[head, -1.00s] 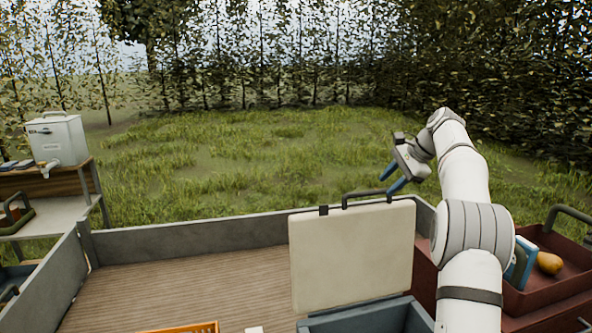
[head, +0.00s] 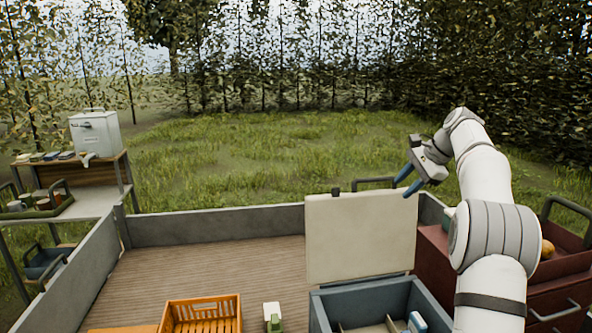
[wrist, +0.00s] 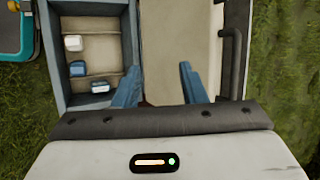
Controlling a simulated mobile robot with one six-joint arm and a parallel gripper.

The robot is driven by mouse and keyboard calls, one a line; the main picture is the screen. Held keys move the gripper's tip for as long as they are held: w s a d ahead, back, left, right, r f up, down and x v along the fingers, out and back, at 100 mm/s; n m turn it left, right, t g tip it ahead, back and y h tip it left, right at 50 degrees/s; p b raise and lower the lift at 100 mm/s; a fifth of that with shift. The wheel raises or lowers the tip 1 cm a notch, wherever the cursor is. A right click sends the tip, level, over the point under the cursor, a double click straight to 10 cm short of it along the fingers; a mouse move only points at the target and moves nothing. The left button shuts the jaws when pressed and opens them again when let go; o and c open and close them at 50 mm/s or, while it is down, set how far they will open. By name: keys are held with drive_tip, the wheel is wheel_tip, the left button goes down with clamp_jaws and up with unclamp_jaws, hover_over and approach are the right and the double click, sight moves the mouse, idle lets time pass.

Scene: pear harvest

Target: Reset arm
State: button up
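My gripper (head: 408,180) is at the upper right in the head view, raised above the cart and near the top of an upright cream lid (head: 360,238). Its two blue fingers are apart with nothing between them. In the wrist view my gripper (wrist: 157,85) also shows open and empty, with the cream lid (wrist: 180,60) below the gap. My white arm rises along the right side of the head view.
An open blue-grey box (head: 372,300) with compartments stands before the lid; it also shows in the wrist view (wrist: 95,103). An orange crate (head: 202,312) is at the front. A red bin (head: 432,262) with a pear (head: 547,248) is at right. The wooden deck (head: 190,265) is largely clear.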

drive_tip(key=s+a+f+n+h+b, duration=0.25)
drive_tip(key=s+a, duration=0.35)
drive_tip(key=s, duration=0.4)
drive_tip(key=s+a+f+n+h+b, duration=0.1)
drive_tip(key=s+a+f+n+b, duration=0.2)
drive_tip(key=s+a, duration=0.5)
drive_tip(key=s+f+n, duration=0.3)
drive_tip(key=s+f, duration=0.2)
drive_tip(key=s, duration=0.3)
drive_tip(key=s+f+n+h+b, duration=0.1)
drive_tip(key=s+f+n, duration=0.2)
drive_tip(key=s+f, duration=0.2)
drive_tip(key=s+f+n, duration=0.3)
drive_tip(key=s+f, duration=0.2)
drive_tip(key=s, duration=0.6)
drive_tip(key=shift+s+a+f+g+h+b, duration=0.25)
drive_tip(key=shift+a+g+h+b, duration=0.1)
drive_tip(key=shift+a+b, duration=0.1)
